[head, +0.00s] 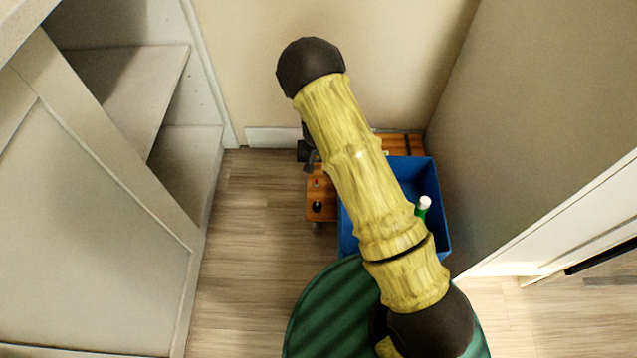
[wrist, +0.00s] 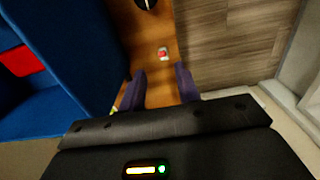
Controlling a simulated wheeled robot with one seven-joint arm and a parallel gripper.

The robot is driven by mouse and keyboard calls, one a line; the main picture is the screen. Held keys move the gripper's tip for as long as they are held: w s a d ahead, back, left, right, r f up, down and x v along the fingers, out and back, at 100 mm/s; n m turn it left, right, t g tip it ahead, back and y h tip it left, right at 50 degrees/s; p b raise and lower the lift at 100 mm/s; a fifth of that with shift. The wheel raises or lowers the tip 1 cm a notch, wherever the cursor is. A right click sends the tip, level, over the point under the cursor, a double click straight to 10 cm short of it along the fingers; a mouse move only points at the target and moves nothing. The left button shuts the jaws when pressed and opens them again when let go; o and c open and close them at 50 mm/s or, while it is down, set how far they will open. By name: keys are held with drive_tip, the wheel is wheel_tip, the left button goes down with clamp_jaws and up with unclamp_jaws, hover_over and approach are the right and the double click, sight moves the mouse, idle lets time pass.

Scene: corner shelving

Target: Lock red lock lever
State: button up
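A small red lever (wrist: 163,53) with a pale base sits on an orange-brown wooden board (wrist: 150,32) in the wrist view. In the head view the red lever (head: 317,183) is a tiny spot near the board's left edge. My gripper (wrist: 160,69) has two dark fingers spread apart with nothing between them. The lever lies just beyond the fingertips, roughly in line with the gap, apart from them. In the head view my gripper (head: 307,154) shows as dark parts beside my arm, which hides much of the board. The lever's exact setting is too small to tell.
A blue bin (head: 347,228) holding a white-capped green bottle (head: 423,207) stands on the board, and a red item (wrist: 21,60) lies inside it. A black knob (head: 317,206) is near the lever. Shelving (head: 125,85) stands left, with free wood floor (head: 255,215) between.

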sight(316, 182)
drive_tip(key=f+b, duration=0.1)
drive_tip(key=f, duration=0.1)
drive_tip(key=f+b, duration=0.1)
drive_tip(key=f, duration=0.1)
drive_tip(key=f+b, duration=0.1)
drive_tip(key=f, duration=0.1)
drive_tip(key=shift+s+a+f, duration=0.1)
drive_tip(key=shift+s+a, duration=0.1)
drive_tip(key=shift+a, duration=0.1)
drive_tip(key=shift+w+d+f, duration=0.1)
drive_tip(key=shift+f, duration=0.4)
clamp_jaws()
